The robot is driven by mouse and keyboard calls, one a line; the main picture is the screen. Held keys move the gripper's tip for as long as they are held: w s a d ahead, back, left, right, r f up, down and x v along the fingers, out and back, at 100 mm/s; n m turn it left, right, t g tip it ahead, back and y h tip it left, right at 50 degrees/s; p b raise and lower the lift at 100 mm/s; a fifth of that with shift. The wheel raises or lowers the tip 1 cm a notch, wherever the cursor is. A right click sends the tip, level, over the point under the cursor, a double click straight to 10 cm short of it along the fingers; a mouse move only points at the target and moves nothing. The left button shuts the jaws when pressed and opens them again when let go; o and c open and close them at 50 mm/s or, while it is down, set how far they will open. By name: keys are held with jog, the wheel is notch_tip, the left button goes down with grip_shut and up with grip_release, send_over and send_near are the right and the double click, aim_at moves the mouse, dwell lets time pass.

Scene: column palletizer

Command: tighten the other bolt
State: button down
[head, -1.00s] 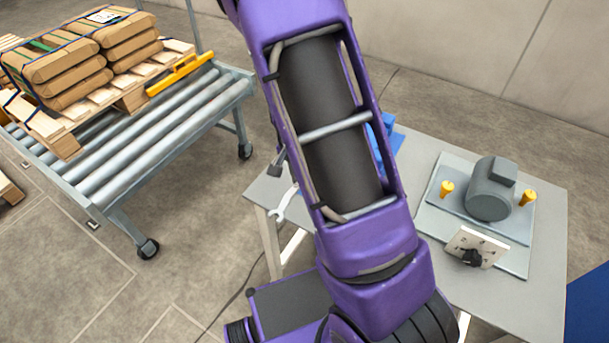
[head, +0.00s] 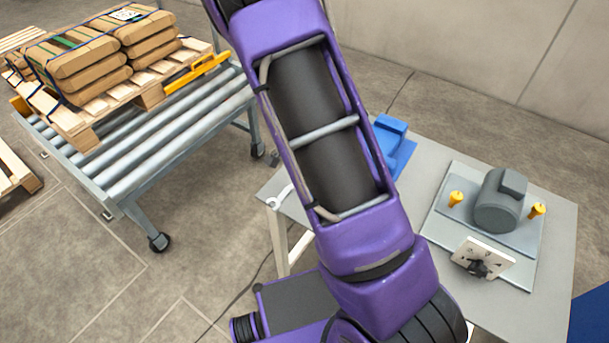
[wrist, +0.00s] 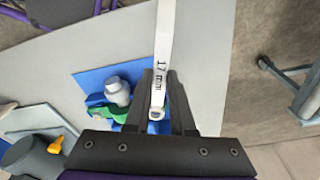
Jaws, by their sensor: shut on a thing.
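My gripper (wrist: 160,108) is shut on a pale wrench marked "17 mm" (wrist: 164,45), which extends away from the fingers over the table's edge. The wrench's open end (head: 280,198) shows left of my arm in the head view; my arm hides the gripper there. Two yellow bolts stand on a grey plate, one left (head: 456,199) and one right (head: 537,210) of a grey motor (head: 499,203). One yellow bolt (wrist: 56,145) shows at the lower left of the wrist view, apart from the wrench. I cannot tell how tight either bolt is.
A blue fixture (head: 390,135) stands on the grey table behind my arm; the wrist view shows a grey hex-headed piece (wrist: 118,90) and a green part on it. A small panel with a black knob (head: 484,259) stands before the motor. A roller conveyor (head: 150,150) carries a loaded pallet.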

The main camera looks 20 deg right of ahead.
jog(key=shift+r, duration=1.35)
jog(key=shift+r, duration=0.1)
jog(key=shift+r, duration=2.4)
